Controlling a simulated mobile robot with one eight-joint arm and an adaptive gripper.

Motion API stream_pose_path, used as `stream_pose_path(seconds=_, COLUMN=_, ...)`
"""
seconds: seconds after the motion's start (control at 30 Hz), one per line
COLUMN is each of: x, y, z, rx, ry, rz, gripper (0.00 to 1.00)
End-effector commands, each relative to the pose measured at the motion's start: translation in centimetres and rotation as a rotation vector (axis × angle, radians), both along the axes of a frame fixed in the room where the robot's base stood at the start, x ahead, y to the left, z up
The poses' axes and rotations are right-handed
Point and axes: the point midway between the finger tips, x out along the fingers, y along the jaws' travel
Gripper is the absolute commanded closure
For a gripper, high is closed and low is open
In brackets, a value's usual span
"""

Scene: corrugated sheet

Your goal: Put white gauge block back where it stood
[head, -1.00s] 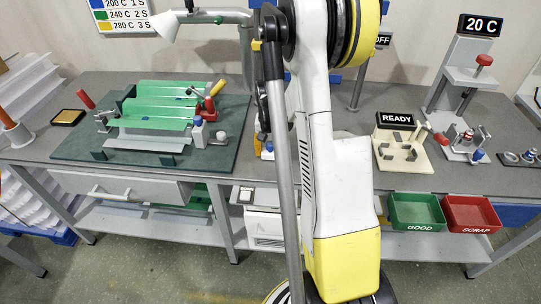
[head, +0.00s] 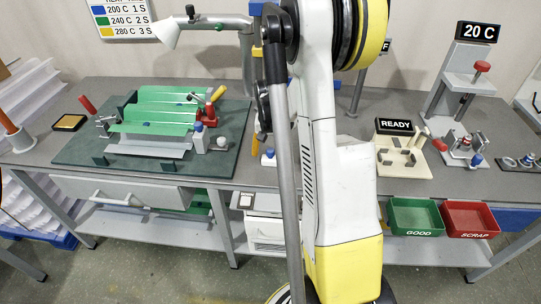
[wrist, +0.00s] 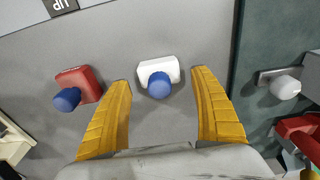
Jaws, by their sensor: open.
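The white gauge block (wrist: 158,70) has a blue round knob and sits on the grey bench top in the wrist view. My gripper (wrist: 162,78) is open, with one yellow finger on each side of the block and visible gaps to both. A red block (wrist: 82,84) with a blue knob sits left of the left finger. In the head view the white block (head: 268,160) shows small beside my arm, right of the dark green plate. My gripper is mostly hidden behind my arm there.
The dark green plate (head: 80,150) carries a green corrugated sheet (head: 160,114) and a red clamp (head: 208,113). It lies right of the block in the wrist view. A READY fixture (head: 397,150) and green and red bins (head: 415,217) are to the right.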

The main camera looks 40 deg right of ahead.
Motion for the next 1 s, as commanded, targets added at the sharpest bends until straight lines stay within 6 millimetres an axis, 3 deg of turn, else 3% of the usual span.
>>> stream_pose_path(seconds=0.1, x=-0.2, y=0.2, z=3.4, rx=0.000, ry=0.000, rz=0.000, gripper=0.27)
stream_pose_path(seconds=0.3, x=-0.5, y=0.5, z=7.4, rx=0.000, ry=0.000, rz=0.000, gripper=0.27)
stream_pose_path(seconds=0.67, x=-0.5, y=1.4, z=10.0, rx=-0.005, ry=-0.008, rz=0.016, gripper=0.27)
stream_pose_path(seconds=0.77, x=-0.5, y=3.7, z=12.0, rx=-0.022, ry=-0.036, rz=0.075, gripper=0.27)
stream_pose_path(seconds=1.0, x=-2.5, y=14.6, z=19.2, rx=-0.100, ry=-0.184, rz=0.354, gripper=0.27)
